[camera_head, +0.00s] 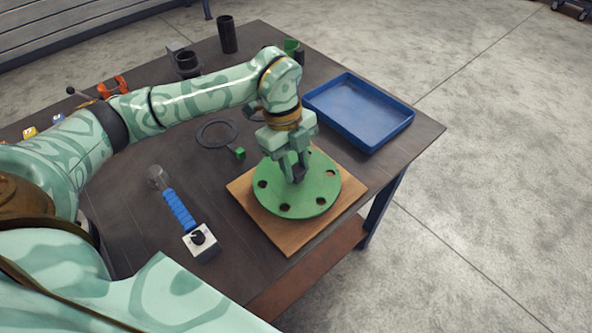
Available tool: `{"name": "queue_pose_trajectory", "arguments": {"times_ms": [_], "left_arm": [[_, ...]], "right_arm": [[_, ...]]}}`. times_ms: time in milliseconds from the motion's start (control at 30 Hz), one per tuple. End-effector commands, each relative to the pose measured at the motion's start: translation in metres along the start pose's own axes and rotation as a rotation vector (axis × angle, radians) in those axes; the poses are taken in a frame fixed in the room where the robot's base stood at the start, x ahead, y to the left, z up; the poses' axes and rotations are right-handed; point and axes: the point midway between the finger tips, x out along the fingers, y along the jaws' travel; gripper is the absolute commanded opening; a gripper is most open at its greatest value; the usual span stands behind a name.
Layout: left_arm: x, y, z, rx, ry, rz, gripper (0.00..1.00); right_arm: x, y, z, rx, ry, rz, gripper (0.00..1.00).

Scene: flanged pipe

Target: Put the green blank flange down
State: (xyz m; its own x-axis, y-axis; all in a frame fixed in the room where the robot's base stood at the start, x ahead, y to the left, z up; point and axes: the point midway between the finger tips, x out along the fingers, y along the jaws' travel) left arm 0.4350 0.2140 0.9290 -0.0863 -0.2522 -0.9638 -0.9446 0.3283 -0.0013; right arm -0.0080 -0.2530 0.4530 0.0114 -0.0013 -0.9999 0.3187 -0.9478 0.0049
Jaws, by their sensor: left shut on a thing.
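The green blank flange (321,190) is a round disc with several bolt holes near its rim. It lies flat over a square wooden board (284,236) near the table's right front edge; I cannot tell whether it touches the board. My left gripper (297,178) points down at the middle of the flange and is shut on a part there that its fingers mostly hide. My right gripper is not in view.
A blue tray (404,123) stands behind the board. A blue-handled tool (180,211) and a white block with a dark knob (202,249) lie to the left. A black ring (203,144), a small green piece (240,153) and dark cylinders (228,35) are farther back.

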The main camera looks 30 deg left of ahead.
Motion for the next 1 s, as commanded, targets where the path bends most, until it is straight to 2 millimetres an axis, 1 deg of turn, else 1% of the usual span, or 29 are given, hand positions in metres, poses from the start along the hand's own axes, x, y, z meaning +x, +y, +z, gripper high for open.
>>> {"name": "queue_pose_trajectory", "arguments": {"times_ms": [33,100,467,500,567,867,967,1000], "left_arm": [[0.012,0.001,0.002,0.000,0.004,0.005,0.00],[0.020,0.001,0.004,0.000,0.002,0.003,0.00],[0.021,0.000,0.005,0.001,0.001,0.000,0.00],[0.022,0.001,0.005,0.000,0.000,0.002,0.34],[0.022,0.001,0.005,0.000,0.000,0.002,0.51],[0.021,0.001,0.005,0.001,0.000,0.001,0.51],[0.011,0.001,0.004,0.000,-0.001,0.000,0.51],[0.003,0.001,0.004,0.001,-0.001,0.000,0.51]], "right_arm": [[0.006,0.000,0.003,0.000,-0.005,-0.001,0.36],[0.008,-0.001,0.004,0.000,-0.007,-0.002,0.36],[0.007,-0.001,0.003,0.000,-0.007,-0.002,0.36],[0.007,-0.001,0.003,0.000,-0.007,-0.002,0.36],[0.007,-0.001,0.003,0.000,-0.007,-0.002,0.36],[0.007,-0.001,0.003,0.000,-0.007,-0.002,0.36],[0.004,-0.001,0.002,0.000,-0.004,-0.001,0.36],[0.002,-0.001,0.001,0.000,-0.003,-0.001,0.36]]}}
